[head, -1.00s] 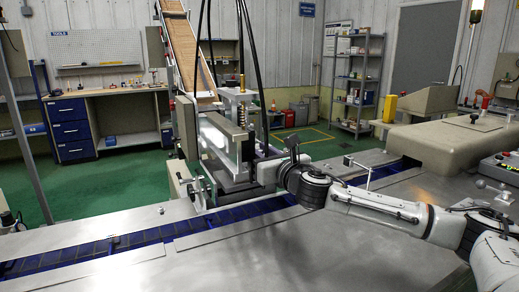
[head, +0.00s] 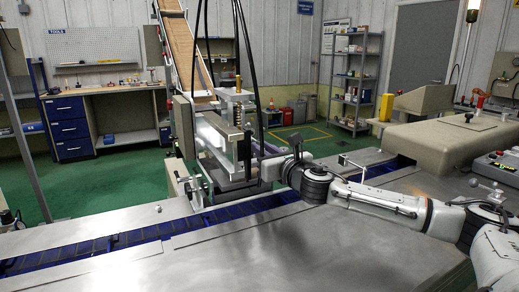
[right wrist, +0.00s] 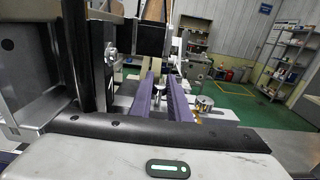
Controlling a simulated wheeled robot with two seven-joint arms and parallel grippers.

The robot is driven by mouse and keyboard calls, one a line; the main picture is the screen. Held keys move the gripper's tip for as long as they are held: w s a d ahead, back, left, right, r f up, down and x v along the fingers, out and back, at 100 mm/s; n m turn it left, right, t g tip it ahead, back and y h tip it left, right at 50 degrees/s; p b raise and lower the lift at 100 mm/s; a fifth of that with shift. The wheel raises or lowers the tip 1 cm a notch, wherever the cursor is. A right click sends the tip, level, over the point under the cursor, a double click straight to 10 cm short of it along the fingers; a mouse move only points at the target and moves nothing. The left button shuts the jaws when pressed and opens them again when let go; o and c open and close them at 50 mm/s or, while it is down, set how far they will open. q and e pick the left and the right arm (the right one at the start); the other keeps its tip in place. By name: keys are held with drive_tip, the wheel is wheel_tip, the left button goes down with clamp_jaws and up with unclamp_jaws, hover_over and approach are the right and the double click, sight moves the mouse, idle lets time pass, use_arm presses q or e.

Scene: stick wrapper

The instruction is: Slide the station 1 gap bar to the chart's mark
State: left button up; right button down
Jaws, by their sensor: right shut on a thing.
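The station (head: 226,140) is a metal frame with a spring post and a pale bar, beside the blue conveyor in the head view. My right gripper (head: 264,156) reaches it from the right, and its fingertips are largely hidden behind the wrist and frame. In the right wrist view its two purple fingers (right wrist: 162,98) point away from me, with a small silver knob (right wrist: 158,93) between them. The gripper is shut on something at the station. I cannot tell which part is the gap bar. I cannot make out the chart or its mark. My left gripper is not shown.
The blue conveyor (head: 140,233) runs between flat steel plates (head: 230,250). Black hoses (head: 250,60) hang over the station. A beige housing (head: 450,136) stands at the right. In the wrist view, a silver cylinder (right wrist: 204,103) stands right of the fingers.

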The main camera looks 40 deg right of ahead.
drive_tip(key=c, duration=1.9)
unclamp_jaws()
drive_tip(key=shift+s+d, duration=0.1)
drive_tip(key=shift+d, duration=0.25)
drive_tip(key=shift+c, duration=0.2)
